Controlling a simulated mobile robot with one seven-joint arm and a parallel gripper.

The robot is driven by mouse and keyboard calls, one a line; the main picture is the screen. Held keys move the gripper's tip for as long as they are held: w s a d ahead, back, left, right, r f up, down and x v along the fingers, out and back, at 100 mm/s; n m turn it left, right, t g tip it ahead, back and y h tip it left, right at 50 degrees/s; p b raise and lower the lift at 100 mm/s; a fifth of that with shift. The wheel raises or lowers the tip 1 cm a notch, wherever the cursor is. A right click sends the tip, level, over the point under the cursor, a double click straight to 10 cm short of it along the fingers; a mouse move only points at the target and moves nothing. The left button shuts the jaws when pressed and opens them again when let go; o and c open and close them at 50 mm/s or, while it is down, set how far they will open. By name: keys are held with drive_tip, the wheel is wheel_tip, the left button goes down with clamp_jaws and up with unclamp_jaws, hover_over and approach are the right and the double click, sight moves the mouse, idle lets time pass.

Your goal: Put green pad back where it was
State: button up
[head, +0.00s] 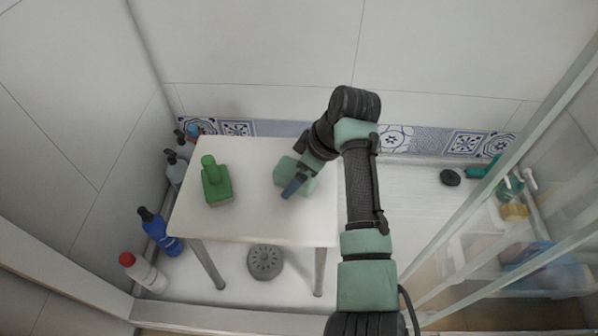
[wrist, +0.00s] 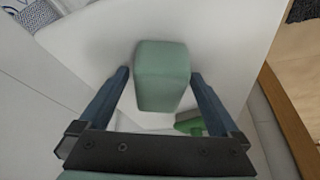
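The green pad is a pale green block (head: 284,169) on the white table, right of its middle in the head view. In the wrist view the green pad (wrist: 161,70) lies between my gripper's two blue fingers, with a gap showing on each side. My gripper (head: 293,187) is open over the pad and hides part of it in the head view. In the wrist view the open gripper (wrist: 160,75) shows no finger touching the pad.
A green bottle (head: 216,182) stands on the left of the white table (head: 255,222). Several bottles, including a blue one (head: 160,231) and a red-capped white one (head: 143,271), stand left of it. A grey round object (head: 265,262) is below. Glass panels (head: 500,170) stand at right.

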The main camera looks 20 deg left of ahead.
drive_tip(key=shift+r, duration=0.15)
drive_tip(key=p+v, duration=0.5)
drive_tip(key=v, duration=0.7)
drive_tip(key=w+a+r+m+t+y, duration=0.1)
drive_tip(key=w+r+m+t, duration=0.2)
drive_tip(key=r+t, duration=0.65)
drive_tip(key=w+a+r+m+t, duration=0.1)
drive_tip(key=w+r+m+t, duration=0.25)
drive_tip(key=r, duration=1.15)
drive_tip(key=s+d+r+m+t+h, duration=0.1)
drive_tip(key=s+d+r+m+t, duration=0.2)
drive_tip(key=s+r, duration=0.3)
drive_tip(key=s+d+r+m+t+h, duration=0.2)
drive_tip(key=s+r+t, duration=0.4)
drive_tip(key=r, duration=0.4)
drive_tip(key=s+d+r+m+t+h, duration=0.2)
drive_tip(key=s+d+r+m+t, duration=0.1)
drive_tip(key=s+r, duration=0.5)
drive_tip(key=shift+s+d+r+m+t, duration=0.2)
drive_tip(key=shift+d+r+m+t, duration=0.2)
drive_tip(key=shift+r+m+t, duration=0.35)
drive_tip(key=shift+f, duration=0.15)
